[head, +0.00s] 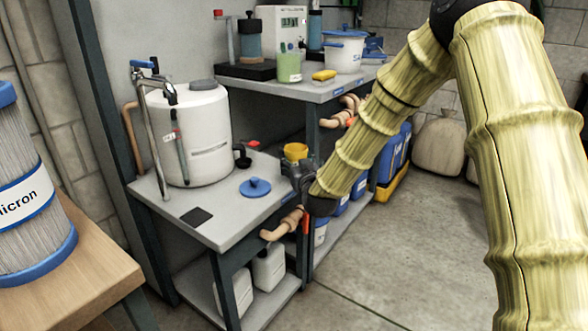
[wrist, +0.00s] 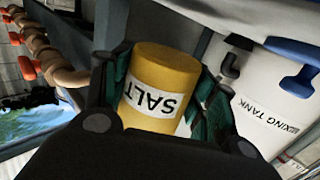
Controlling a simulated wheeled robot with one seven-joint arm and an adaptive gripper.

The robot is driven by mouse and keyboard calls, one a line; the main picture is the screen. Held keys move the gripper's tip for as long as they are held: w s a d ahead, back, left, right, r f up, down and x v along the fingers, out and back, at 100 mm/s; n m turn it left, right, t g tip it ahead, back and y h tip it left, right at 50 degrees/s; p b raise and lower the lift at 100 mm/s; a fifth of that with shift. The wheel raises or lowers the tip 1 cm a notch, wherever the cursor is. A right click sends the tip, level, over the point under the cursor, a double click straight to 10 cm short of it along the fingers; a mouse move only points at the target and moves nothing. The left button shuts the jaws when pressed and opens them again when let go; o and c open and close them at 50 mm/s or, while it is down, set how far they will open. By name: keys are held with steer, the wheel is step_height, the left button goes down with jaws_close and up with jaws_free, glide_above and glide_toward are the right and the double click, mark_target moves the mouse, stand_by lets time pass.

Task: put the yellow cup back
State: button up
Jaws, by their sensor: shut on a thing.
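The yellow cup (head: 295,151) has a white label reading SALT, which shows in the wrist view (wrist: 158,88). My gripper (head: 299,170) is shut on the cup, with dark green finger pads on both sides of it. In the head view the cup is at the right edge of the lower grey bench, partly hidden behind my gripper. I cannot tell whether its base touches the bench. A dark square pad (head: 196,216) lies bare on the same bench, near its front left.
A white mixing tank (head: 190,135) and a blue lid (head: 255,187) with a knob stand on the lower bench (head: 222,229). The upper bench (head: 300,91) holds a green cup (head: 289,67), a yellow sponge-like block (head: 324,75) and a white pot (head: 345,55). Copper-coloured pipes (head: 283,226) stick out at the right.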

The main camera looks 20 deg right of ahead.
steer(key=w, duration=0.2)
steer(key=w+d+b, duration=0.1)
steer(key=w, duration=0.3)
steer(key=shift+d+f, duration=0.2)
steer(key=shift+f, duration=0.2)
steer(key=shift+f+b, duration=1.2)
steer(key=shift+f, duration=0.55)
steer(key=shift+r, duration=0.1)
steer(key=o, duration=1)
steer(key=shift+o, duration=0.2)
steer(key=s+p, duration=0.3)
steer(key=s, duration=0.9)
steer(key=shift+a+r, duration=0.25)
steer(key=shift+r, duration=0.05)
